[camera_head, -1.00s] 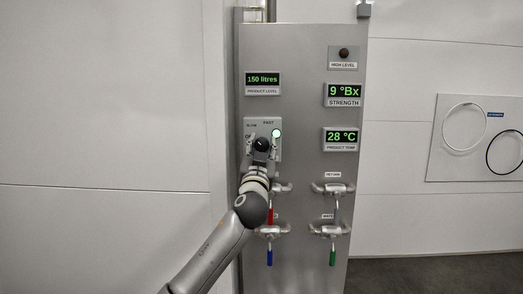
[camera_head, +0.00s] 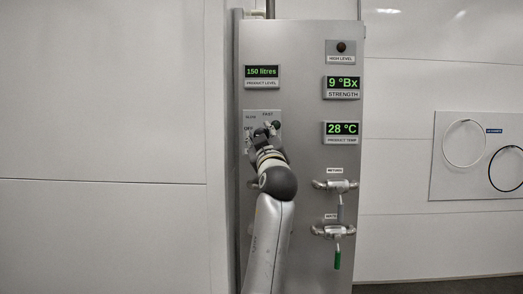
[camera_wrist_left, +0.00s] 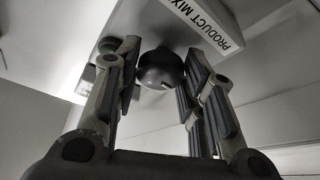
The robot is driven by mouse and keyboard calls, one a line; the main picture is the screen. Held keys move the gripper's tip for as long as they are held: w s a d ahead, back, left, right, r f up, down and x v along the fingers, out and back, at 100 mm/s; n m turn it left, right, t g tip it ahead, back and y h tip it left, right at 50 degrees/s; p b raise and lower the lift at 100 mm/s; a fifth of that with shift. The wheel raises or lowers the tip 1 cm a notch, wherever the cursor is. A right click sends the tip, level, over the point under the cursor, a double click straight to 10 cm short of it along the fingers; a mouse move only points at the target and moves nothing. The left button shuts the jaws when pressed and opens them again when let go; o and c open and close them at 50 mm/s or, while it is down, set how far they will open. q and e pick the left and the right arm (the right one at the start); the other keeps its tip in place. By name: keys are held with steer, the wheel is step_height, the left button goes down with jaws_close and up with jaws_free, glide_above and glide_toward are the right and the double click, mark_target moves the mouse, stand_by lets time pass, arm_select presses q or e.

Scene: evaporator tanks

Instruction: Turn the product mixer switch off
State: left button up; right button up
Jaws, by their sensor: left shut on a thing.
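The product mixer switch box (camera_head: 252,115) is on the grey control panel, with SLOW, FAST and OFF labels. Its dark round knob (camera_wrist_left: 161,68) shows in the left wrist view between the two fingers, beside a "PRODUCT MIX…" label (camera_wrist_left: 207,27). My left gripper (camera_head: 264,132) is at the switch in the head view, shut on the knob and tilted. It also shows in the left wrist view (camera_wrist_left: 158,82). The gripper hides much of the knob in the head view, so I cannot read its setting. The small green lamp (camera_head: 276,125) looks dark. My right gripper is not in view.
The panel (camera_head: 300,60) has displays reading 150 litres (camera_head: 262,71), 9 °Bx (camera_head: 342,83) and 28 °C (camera_head: 341,129). My arm covers the valves at lower left.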

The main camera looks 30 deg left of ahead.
arm_select(q)
steer(key=shift+f+n+g+b, duration=0.1)
steer(key=shift+n+g+b, duration=0.25)
steer(key=shift+n, duration=0.45)
steer(key=shift+n+g, duration=0.25)
steer(key=shift+n, duration=0.05)
steer(key=o, duration=1)
steer(key=v, duration=1.2)
steer(key=shift+w+f, duration=0.15)
